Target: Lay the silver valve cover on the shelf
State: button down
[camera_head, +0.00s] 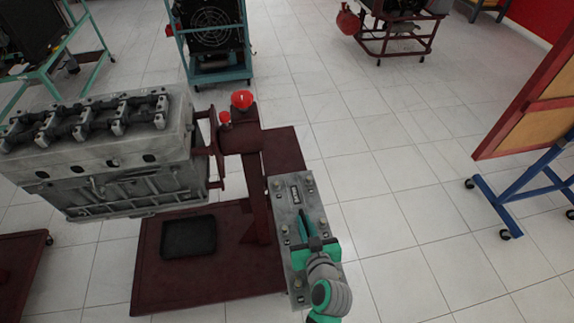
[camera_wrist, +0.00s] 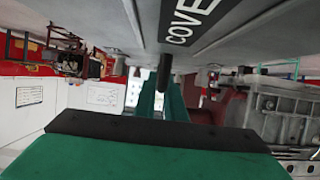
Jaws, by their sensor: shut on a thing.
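The silver valve cover (camera_head: 292,204) is a long grey plate with bolts along its edges and a dark label. It lies lengthwise from the engine stand's right side toward me. My gripper (camera_head: 315,240) is over its near half, shut on the cover. In the wrist view the cover (camera_wrist: 110,22) fills the top, its label partly readable, with a dark knob at my green fingers (camera_wrist: 160,95). The dark red shelf (camera_head: 284,143) shows beyond the cover's far end; the cover hides the rest. I cannot tell whether the cover touches the shelf.
The engine block (camera_head: 130,175) hangs on the red stand (camera_head: 262,190) at left, with a black tray (camera_head: 188,237) on the stand's base. A board on a blue frame (camera_head: 520,185) stands at right. Tiled floor (camera_head: 400,200) between them is clear.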

aim_at(294, 187)
jog(key=shift+w+a+f, duration=0.55)
jog(key=shift+w+a, duration=0.3)
jog(key=shift+w, duration=3.6)
jog(key=shift+w+a+f, duration=0.5)
jog(key=shift+w+a, duration=0.35)
jog(key=shift+w, duration=3.6)
jog(key=shift+w+a+f, duration=0.55)
jog(key=shift+w+a, duration=0.3)
jog(key=shift+w, duration=3.6)
jog(key=shift+f, duration=0.1)
jog(key=c, duration=1.8)
grip_release()
jog(key=shift+f, duration=0.15)
jog(key=v, duration=1.2)
